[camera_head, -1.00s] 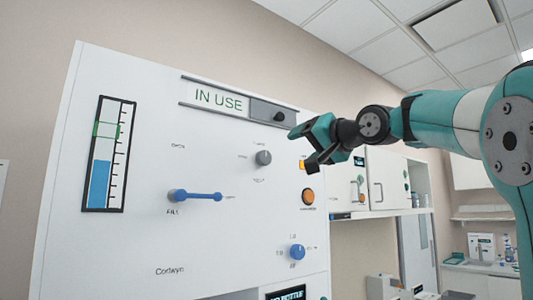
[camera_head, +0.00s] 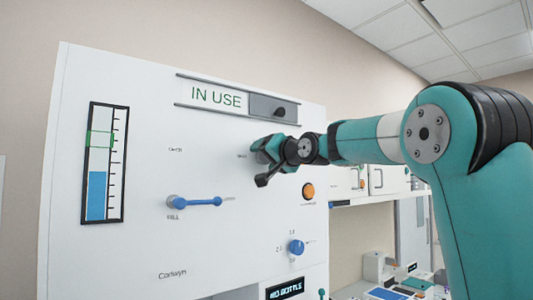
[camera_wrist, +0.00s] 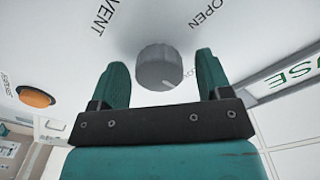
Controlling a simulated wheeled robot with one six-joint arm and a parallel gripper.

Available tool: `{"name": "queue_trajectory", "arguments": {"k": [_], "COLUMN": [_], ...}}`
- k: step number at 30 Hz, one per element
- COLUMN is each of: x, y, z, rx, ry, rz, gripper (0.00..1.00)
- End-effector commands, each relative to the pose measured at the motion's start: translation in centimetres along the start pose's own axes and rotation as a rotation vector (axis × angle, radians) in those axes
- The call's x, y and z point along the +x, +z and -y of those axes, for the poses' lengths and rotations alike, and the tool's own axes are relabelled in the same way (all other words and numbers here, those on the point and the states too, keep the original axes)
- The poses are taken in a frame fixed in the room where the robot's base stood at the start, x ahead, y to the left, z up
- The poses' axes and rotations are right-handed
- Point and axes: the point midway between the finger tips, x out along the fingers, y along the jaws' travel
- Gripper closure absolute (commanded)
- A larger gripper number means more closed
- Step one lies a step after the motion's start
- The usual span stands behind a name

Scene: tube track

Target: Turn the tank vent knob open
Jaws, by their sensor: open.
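The tank vent knob (camera_wrist: 159,67) is a grey ribbed round knob on the white panel. In the wrist view it lies between and just beyond my two teal fingers, with VENT printed to its left and OPEN to its right. A pale mark shows near its lower right edge. My gripper (camera_wrist: 160,80) is open, one finger on each side of the knob; I cannot tell whether either finger touches it. In the head view my gripper (camera_head: 262,165) is in front of the panel and hides the knob.
The panel (camera_head: 150,240) also bears a blue FILL lever (camera_head: 198,202), an orange button (camera_head: 308,191), a lower blue knob (camera_head: 296,247), a level gauge (camera_head: 105,160) and an IN USE slider (camera_head: 272,108) just above my gripper.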

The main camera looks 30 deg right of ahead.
Motion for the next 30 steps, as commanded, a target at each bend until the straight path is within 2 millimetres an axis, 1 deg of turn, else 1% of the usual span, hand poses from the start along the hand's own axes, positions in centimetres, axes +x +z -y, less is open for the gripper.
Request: {"name": "queue_trajectory", "arguments": {"k": [3,4,10,11,20,26,30], "x": [-0.02,-0.02,-0.04,-0.04,-0.06,-0.07,-0.07], "y": [0.02,0.02,0.01,0.01,0.13,0.31,0.38], "z": [-0.02,-0.03,-0.03,-0.03,-0.15,-0.27,-0.28], "rx": [0.000,0.000,0.000,0.001,-0.031,-0.132,-0.244], "ry": [0.000,0.000,0.000,0.000,0.001,0.001,0.000], "rz": [0.000,0.000,0.000,0.000,0.000,-0.001,-0.002], "gripper": [0.29,0.31,0.77,0.78,0.78,0.78,0.78]}}
